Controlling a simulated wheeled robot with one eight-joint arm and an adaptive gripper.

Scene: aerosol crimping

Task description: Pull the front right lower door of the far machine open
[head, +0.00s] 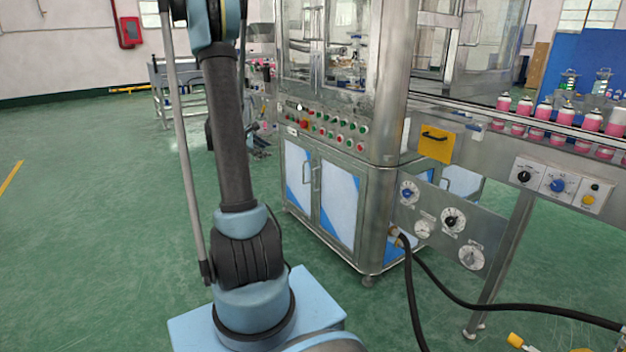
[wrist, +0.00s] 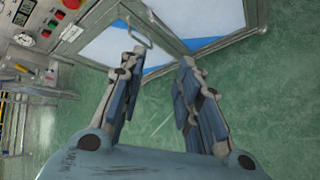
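The steel machine (head: 381,120) stands right of my arm in the head view, with two lower doors under its button panel. The front right lower door (head: 340,210) has a pale panel with blue corners and looks shut in its frame. Its upright handle (head: 318,178) is beside the left door's handle (head: 306,176). In the wrist view my gripper (wrist: 162,57) has its fingers spread, with nothing between them. A bar handle (wrist: 138,33) shows just beyond the left fingertip; I cannot tell whether they touch. My gripper is out of the head view.
The button panel (head: 326,127) is above the doors. A conveyor (head: 545,128) carrying pink bottles extends right from the machine. A black hose (head: 412,290) runs from the machine's side to the floor. The green floor (head: 90,220) left of my arm is clear.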

